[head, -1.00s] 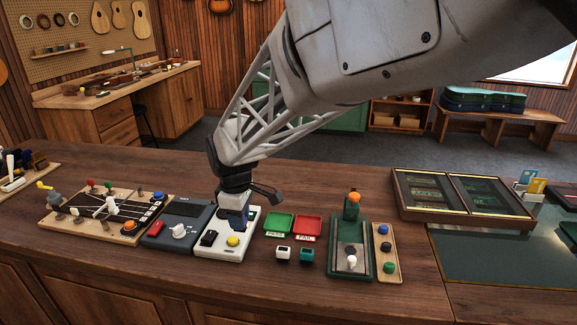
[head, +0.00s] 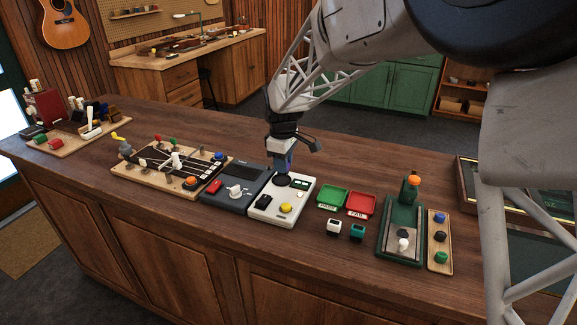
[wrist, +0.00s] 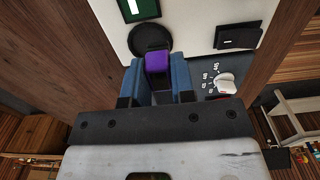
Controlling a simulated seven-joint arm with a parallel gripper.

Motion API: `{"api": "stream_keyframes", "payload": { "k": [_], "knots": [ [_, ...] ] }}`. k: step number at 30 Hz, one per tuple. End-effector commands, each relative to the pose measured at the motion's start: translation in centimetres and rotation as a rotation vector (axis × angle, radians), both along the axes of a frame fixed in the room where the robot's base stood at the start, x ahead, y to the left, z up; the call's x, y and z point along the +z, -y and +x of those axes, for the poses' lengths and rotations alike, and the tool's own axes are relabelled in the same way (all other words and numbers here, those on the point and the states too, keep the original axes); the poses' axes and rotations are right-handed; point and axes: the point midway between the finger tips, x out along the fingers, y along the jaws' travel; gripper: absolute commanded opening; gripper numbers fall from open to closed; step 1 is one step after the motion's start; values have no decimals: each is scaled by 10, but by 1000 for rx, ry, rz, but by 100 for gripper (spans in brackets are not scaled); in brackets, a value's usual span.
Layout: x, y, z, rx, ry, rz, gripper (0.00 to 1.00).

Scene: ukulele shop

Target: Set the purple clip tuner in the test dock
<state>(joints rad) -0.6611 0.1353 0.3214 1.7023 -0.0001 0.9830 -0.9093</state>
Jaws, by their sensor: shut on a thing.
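My gripper (head: 283,167) is shut on the purple clip tuner (wrist: 158,62), which shows between its blue fingers in the wrist view. In the head view the tuner is mostly hidden by the fingers. The test dock seems to be the round black pad (head: 283,180) on a white tester box (head: 271,213). The pad (wrist: 151,37) also shows in the wrist view, partly behind the tuner, whose top overlaps the pad's lower edge there. The fingers are at the back part of the box. I cannot tell whether the tuner touches the pad.
A dark box with a white knob (head: 235,191) adjoins the tester on the left. Green (head: 332,196) and red (head: 361,203) trays, white (head: 333,227) and teal (head: 357,231) clips and a green stand (head: 404,220) are to the right. The counter front is clear.

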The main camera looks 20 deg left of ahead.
Motion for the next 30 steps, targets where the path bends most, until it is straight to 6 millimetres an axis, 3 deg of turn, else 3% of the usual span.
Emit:
{"api": "stream_keyframes", "payload": {
  "k": [7, 20, 30],
  "knots": [
    [-2, -11, 15, 0, 0, 0, 1],
    [-3, -12, 16, 0, 0, 0, 1],
    [-33, -12, 16, 0, -1, -1, 1]
  ]
}}
